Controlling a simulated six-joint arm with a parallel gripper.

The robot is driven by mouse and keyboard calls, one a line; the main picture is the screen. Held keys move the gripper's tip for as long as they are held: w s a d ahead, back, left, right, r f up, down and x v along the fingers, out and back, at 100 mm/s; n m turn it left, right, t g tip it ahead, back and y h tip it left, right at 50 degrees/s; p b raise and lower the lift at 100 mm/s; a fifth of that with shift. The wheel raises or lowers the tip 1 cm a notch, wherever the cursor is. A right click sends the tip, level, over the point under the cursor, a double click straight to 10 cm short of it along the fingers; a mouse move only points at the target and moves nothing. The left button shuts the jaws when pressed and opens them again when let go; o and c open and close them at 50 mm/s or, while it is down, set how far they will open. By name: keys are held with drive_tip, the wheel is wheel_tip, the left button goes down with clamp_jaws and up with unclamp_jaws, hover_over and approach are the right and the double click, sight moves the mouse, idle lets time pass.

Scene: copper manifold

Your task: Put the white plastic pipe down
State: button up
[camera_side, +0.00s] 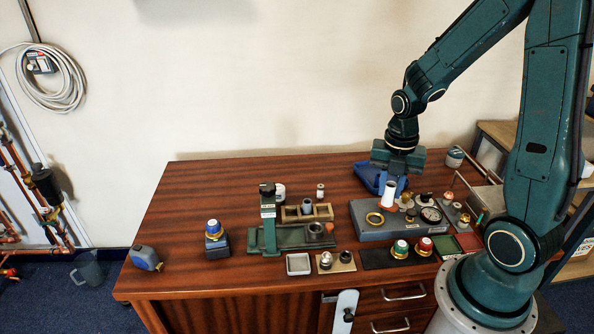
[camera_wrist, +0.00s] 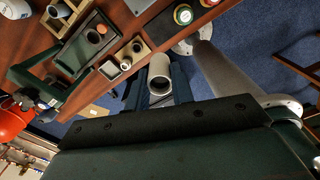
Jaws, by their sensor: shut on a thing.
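The white plastic pipe (camera_side: 389,193) is a short, plain tube, close to upright with a slight tilt in the side view. My gripper (camera_side: 392,180) is shut on it from above, and the pipe's lower part sticks out below the fingers. In the wrist view the pipe (camera_wrist: 159,69) shows its open round end between the two dark blue fingers (camera_wrist: 157,92). The pipe is over the left part of a grey fixture block (camera_side: 372,231), beside an orange-based piece. I cannot tell whether the pipe's lower end touches anything.
A brass ring (camera_side: 374,218) and a round gauge (camera_side: 431,215) sit on the grey block. A blue bin (camera_side: 366,177) is close behind. A green clamp stand (camera_side: 268,224), wooden tray (camera_side: 324,212) and capped jars (camera_side: 401,248) stand around.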

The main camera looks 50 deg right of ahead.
drive_tip(key=shift+f, duration=8.2)
drive_tip(key=shift+f, duration=1.8)
drive_tip(key=shift+f, duration=0.1)
drive_tip(key=o, duration=1)
drive_tip(key=shift+c, duration=0.2)
wheel_tip(320, 180, up, 12)
